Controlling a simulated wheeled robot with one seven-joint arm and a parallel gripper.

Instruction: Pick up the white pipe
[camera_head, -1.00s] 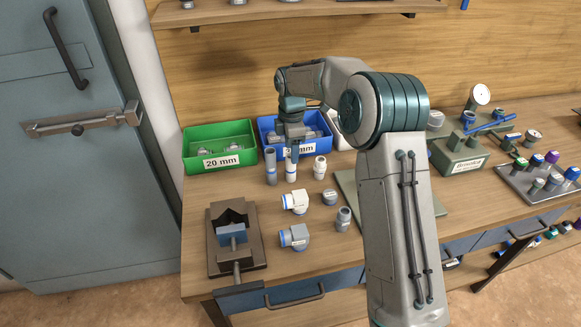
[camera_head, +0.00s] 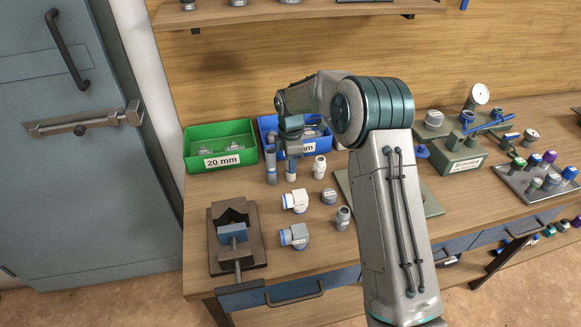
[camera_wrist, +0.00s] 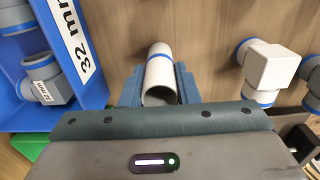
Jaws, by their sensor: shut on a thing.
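The white pipe (camera_wrist: 160,72) has a blue band and an open end facing the wrist camera. My gripper (camera_wrist: 157,88) is shut on it, with a blue-grey finger on each side of the pipe in the wrist view. In the head view my gripper (camera_head: 291,168) is low over the bench, and the pipe (camera_head: 290,176) shows just below the fingers. I cannot tell whether the pipe's lower end is touching the bench.
A grey pipe (camera_head: 271,166) stands close on the left, and a white fitting (camera_head: 319,167) on the right. Green (camera_head: 220,148) and blue (camera_head: 268,128) bins stand behind. A vise (camera_head: 235,238) sits at front left.

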